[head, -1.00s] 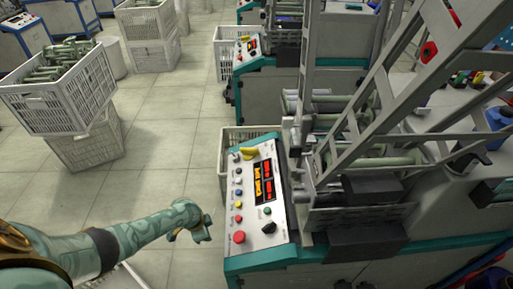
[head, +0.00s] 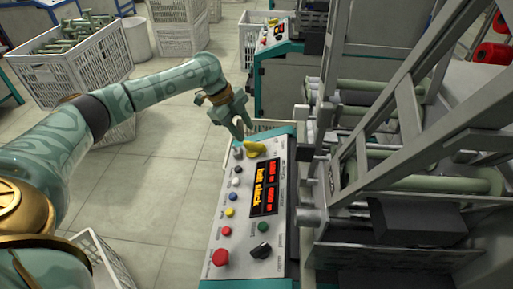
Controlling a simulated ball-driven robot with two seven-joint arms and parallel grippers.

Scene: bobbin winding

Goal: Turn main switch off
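The control panel (head: 282,220) of the winding machine slopes up in front of me. A black rotary knob (head: 261,250) sits at its lower right, beside a red mushroom button (head: 220,257). At the panel's far end are a small grey knob (head: 238,153) and a yellow object (head: 255,150). I cannot read which control is marked as the main switch. My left gripper (head: 244,132) points down just above the panel's far end, close to the grey knob and yellow object. Its fingers look apart and empty; contact is not visible. My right gripper is out of view.
The panel also has several coloured buttons and a lit amber and red display (head: 264,188). Metal machine frame bars (head: 400,110) rise close on the right. A crate of bobbins (head: 72,60) stands at the back left. Open tiled floor (head: 155,190) lies left of the panel.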

